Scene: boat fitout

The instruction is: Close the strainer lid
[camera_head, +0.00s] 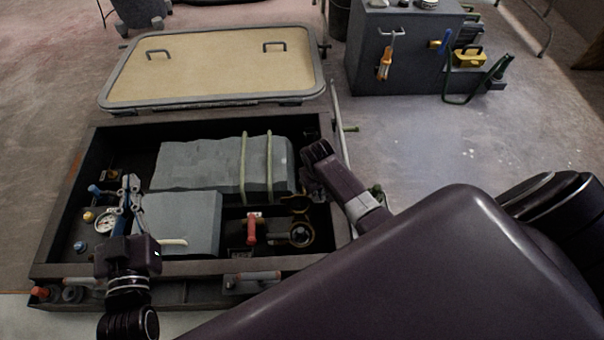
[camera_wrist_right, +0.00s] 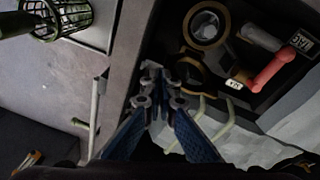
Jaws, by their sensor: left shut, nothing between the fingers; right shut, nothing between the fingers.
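The strainer (camera_head: 301,236) is a round brass-rimmed bowl in the right end of the open bilge compartment; it also shows in the right wrist view (camera_wrist_right: 192,29). A brass ring, apparently its lid (camera_head: 294,199), stands swung open beside it; in the right wrist view the lid (camera_wrist_right: 203,82) is partly hidden behind my fingers. My right gripper (camera_head: 309,168) is shut and empty, above the compartment's right side near the lid; its fingertips show in the right wrist view (camera_wrist_right: 157,85). No contact with the lid can be made out. My left gripper (camera_head: 130,184) is shut and empty over the compartment's left side.
A red-handled valve (camera_head: 252,230) sits left of the strainer. Grey blocks (camera_head: 185,222) fill the middle of the compartment. The hatch cover (camera_head: 210,65) lies behind it. A green basket (camera_wrist_right: 62,14) is outside the right wall. My arm blocks the lower right view.

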